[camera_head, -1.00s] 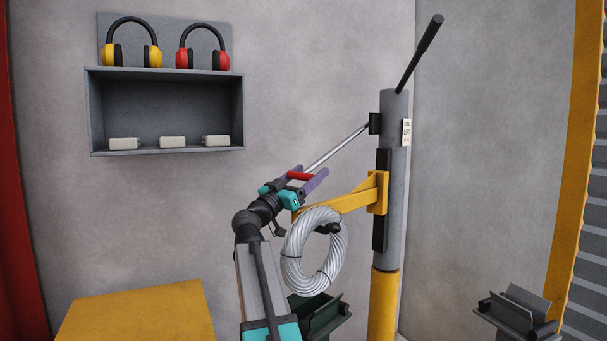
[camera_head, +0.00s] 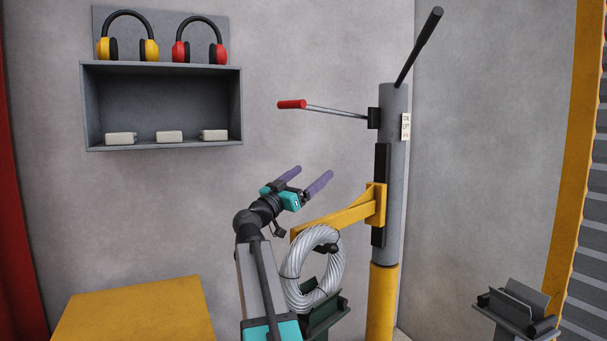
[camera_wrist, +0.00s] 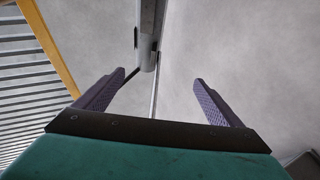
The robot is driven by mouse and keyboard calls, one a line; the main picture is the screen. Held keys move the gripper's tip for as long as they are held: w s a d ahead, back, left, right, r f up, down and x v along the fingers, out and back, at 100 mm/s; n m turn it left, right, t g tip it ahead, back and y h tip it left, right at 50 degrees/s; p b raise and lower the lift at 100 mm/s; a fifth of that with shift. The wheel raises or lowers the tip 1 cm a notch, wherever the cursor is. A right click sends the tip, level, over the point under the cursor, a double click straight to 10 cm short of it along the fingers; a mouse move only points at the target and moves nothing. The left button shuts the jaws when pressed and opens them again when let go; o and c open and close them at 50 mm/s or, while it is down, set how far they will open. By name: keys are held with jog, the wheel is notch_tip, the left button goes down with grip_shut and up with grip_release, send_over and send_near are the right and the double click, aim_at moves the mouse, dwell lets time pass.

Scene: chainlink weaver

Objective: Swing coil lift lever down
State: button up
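The coil lift lever (camera_head: 336,111) is a thin metal rod with a red grip (camera_head: 291,104). It runs left from a black pivot (camera_head: 374,118) on the grey post (camera_head: 394,150), its grip end slightly higher than the pivot. My gripper (camera_head: 306,178) is open and empty, below the red grip and clear of it. In the wrist view, a thin rod (camera_wrist: 154,98) shows beyond the open purple fingers; the red grip is not seen there. The wire coil (camera_head: 290,270) hangs at the yellow bracket (camera_head: 340,217), partly behind my arm.
A black handle (camera_head: 418,48) slants up from the post top. A dark green stand (camera_head: 325,316) is below the coil. A yellow-topped surface (camera_head: 135,318) is at lower left. A grey shelf (camera_head: 162,66) hangs on the wall. Another stand (camera_head: 515,315) is at lower right.

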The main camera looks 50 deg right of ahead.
jog(key=shift+w, duration=0.1)
jog(key=p+v, duration=0.3)
jog(key=v, duration=1)
jog(key=shift+a+f, duration=0.15)
jog(key=shift+a, duration=0.2)
jog(key=shift+c, duration=0.4)
